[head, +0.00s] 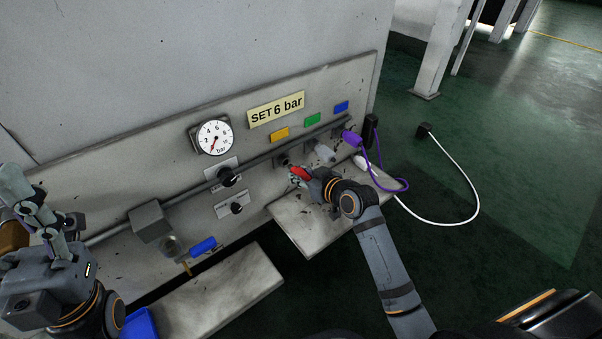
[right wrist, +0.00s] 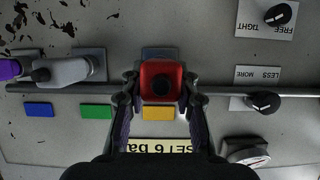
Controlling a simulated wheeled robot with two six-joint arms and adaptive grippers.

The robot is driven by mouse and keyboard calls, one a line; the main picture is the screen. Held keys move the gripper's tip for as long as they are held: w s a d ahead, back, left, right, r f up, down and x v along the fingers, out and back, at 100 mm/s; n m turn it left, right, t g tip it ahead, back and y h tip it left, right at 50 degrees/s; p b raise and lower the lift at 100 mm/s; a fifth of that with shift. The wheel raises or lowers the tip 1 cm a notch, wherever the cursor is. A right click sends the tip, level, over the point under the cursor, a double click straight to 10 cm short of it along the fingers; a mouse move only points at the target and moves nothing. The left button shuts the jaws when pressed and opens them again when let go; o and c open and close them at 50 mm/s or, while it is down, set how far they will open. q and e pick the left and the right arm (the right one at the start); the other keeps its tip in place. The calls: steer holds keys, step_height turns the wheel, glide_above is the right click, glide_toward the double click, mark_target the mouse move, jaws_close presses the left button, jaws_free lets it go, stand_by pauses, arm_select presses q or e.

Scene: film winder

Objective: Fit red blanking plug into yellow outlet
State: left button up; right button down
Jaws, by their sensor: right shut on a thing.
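The red blanking plug (head: 299,174) is held between the fingertips of my right gripper (head: 306,177), in front of the panel. In the right wrist view the red plug (right wrist: 160,72) shows a square red body with a dark round centre, with a finger on each side. The yellow outlet (head: 283,160) is on the panel under the yellow label (head: 279,135). In the right wrist view the plug covers most of that outlet, so the gap between them cannot be judged. My left gripper (head: 40,205) is at the far left, away from the outlets; its finger opening is unclear.
The green label (head: 313,120) and blue label (head: 342,107) mark neighbouring outlets, with a grey connector (head: 322,150) and a purple plug (head: 352,138) in them. A pressure gauge (head: 213,136) and black knobs (head: 228,177) sit left. A grey ledge (head: 300,225) lies below.

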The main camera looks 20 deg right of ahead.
stand_by(0.5)
steer(key=shift+r+p, duration=0.1)
steer(key=shift+p, duration=0.3)
steer(key=shift+w, duration=0.1)
steer(key=shift+w+a+p, duration=0.2)
steer(key=shift+w+a, duration=0.05)
steer(key=shift+w, duration=0.4)
steer(key=shift+w+a+p, duration=0.15)
steer(key=shift+w+a, duration=0.1)
steer(key=shift+w, duration=0.4)
steer(key=shift+p, duration=0.35)
